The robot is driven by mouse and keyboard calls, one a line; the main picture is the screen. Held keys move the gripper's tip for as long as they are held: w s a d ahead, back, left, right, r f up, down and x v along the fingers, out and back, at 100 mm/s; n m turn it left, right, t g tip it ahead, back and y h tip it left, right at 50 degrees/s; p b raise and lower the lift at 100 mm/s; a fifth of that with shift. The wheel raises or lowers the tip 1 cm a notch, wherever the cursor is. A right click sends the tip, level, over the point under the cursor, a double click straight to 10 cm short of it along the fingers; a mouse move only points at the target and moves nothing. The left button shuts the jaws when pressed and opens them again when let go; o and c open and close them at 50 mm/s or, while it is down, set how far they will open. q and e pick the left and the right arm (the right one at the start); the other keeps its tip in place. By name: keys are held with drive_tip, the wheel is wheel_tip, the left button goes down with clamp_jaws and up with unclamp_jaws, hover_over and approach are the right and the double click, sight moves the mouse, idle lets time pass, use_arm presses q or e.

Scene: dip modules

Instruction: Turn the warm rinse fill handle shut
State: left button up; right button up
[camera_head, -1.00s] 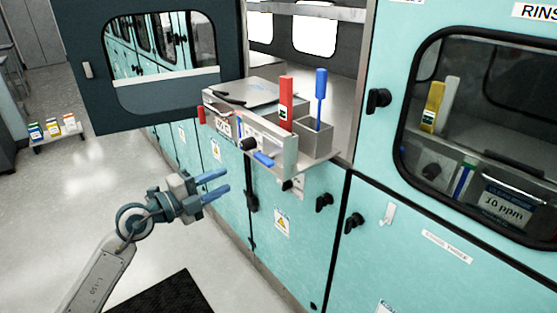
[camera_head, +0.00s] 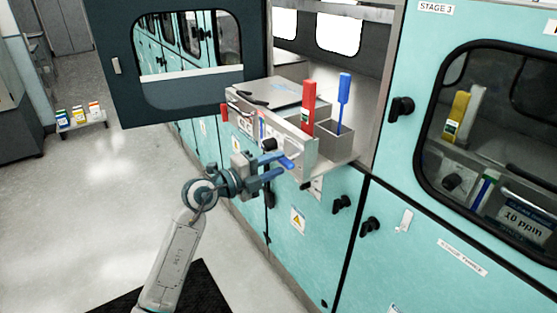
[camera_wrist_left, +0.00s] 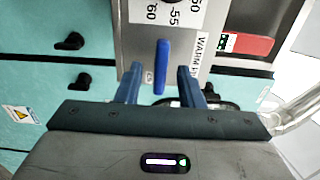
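The blue fill handle (camera_wrist_left: 162,66) sits on the front of the grey control panel (camera_wrist_left: 130,25), beside a label that starts "WARM". In the head view it shows as a bright blue bar (camera_head: 288,162) low on the panel front. My left gripper (camera_wrist_left: 160,85) is open, with one blue-grey finger on each side of the handle's near end and gaps visible between. In the head view the left gripper (camera_head: 280,166) is at the panel front, at the handle. I cannot tell whether a finger touches it. My right gripper is not in view.
A black knob (camera_head: 268,144) sits on the panel above the handle. A red upright piece (camera_head: 308,105) and a blue-handled tool in a grey box (camera_head: 334,142) stand on the ledge. Black latches (camera_head: 342,204) stick out from the teal doors. An open dark door (camera_head: 120,100) stands at left.

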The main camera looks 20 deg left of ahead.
use_arm(q)
drive_tip(key=shift+x, duration=0.8)
drive_tip(key=shift+s, duration=0.1)
drive_tip(key=shift+c, duration=0.2)
clamp_jaws()
